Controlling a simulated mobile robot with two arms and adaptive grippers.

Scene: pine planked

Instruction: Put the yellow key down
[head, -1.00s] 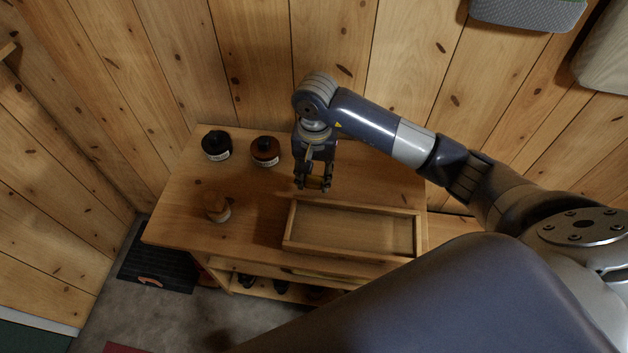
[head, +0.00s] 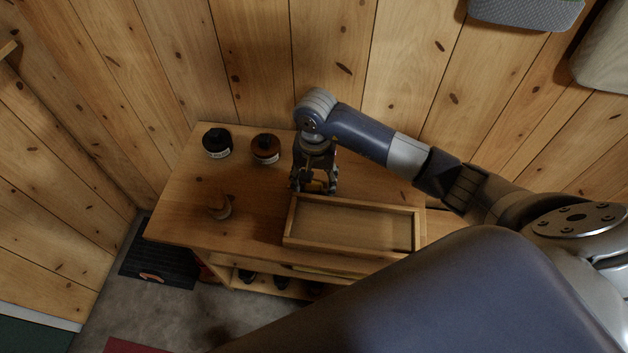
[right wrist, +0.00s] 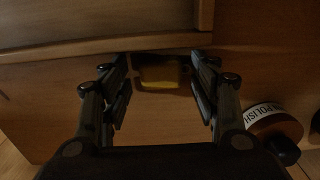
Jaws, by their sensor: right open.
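My right gripper (head: 315,188) is just behind the back left corner of the wooden tray, low over the table. Its fingers are spread apart. In the right wrist view, the yellow key (right wrist: 160,76) shows as a dark yellow piece between the tips of the open right gripper (right wrist: 160,84), close by the tray's wall. It appears to lie on the wooden table; its full outline is too dark to tell. I cannot make out the key in the head view. My left gripper is not in view.
The shallow wooden tray (head: 350,249) looks empty. A black jar (head: 216,143) and a brown polish bottle (head: 265,149) stand at the back left of the table (head: 185,225). A small wooden object (head: 219,206) stands at the left. A plank wall rises behind.

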